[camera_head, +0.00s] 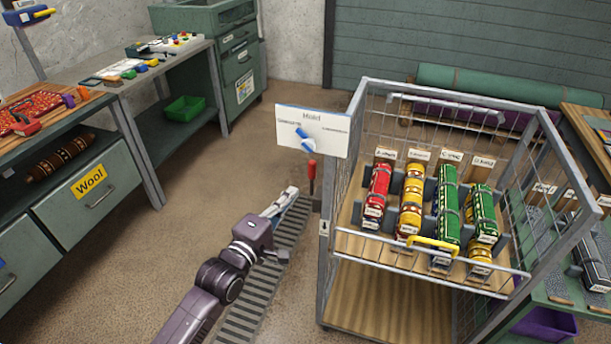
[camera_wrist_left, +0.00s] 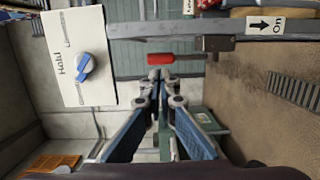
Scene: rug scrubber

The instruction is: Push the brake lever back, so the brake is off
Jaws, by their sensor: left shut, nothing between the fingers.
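The brake lever has a red grip (camera_head: 312,170) on a dark stem and stands beside the left front post of the wire cart (camera_head: 324,228). In the left wrist view its red grip (camera_wrist_left: 161,59) lies across the picture just beyond my fingertips. My left gripper (camera_head: 289,196) is shut and empty, close to the lever on its left and nearer side. It also shows in the left wrist view (camera_wrist_left: 160,76). I cannot tell whether the fingertips touch the lever. My right gripper is in neither view.
A white sign with a blue knob (camera_head: 322,147) stands just behind the lever. The cart holds several coloured rolls. An "On" label with an arrow (camera_wrist_left: 265,25) is on the bar beside the lever in the wrist view. A floor grate (camera_head: 258,290) lies under my arm. Open floor lies left.

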